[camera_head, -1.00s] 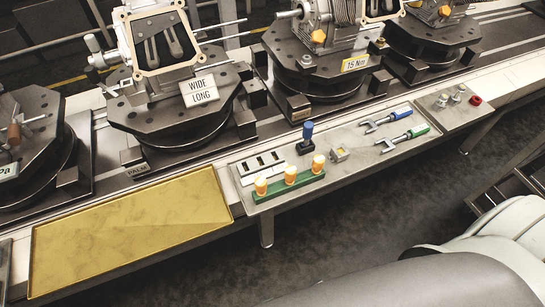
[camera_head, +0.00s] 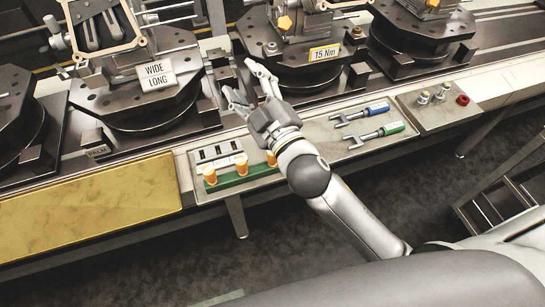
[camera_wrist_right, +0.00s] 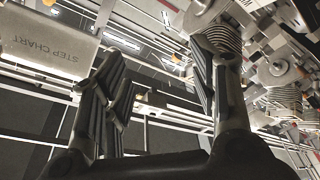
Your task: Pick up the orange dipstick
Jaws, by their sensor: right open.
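No part is clearly identifiable as a dipstick. An orange knob (camera_head: 285,23) shows on the middle engine unit, and I cannot tell whether it is the dipstick's handle. Several orange-topped pieces (camera_head: 241,164) stand in a green holder (camera_head: 225,180) on the front panel. My right gripper (camera_head: 240,78) is open and empty above the conveyor, between the left and middle round fixtures, left of and below the orange knob. In the right wrist view its two fingers (camera_wrist_right: 158,62) are spread, with no orange part visible between them. My left gripper is not in view.
Two wrenches, blue-handled (camera_head: 376,109) and green-handled (camera_head: 390,129), lie right of my right arm. A control panel has a red button (camera_head: 463,100). A "WIDE LONG" sign (camera_head: 155,75) stands on the left fixture.

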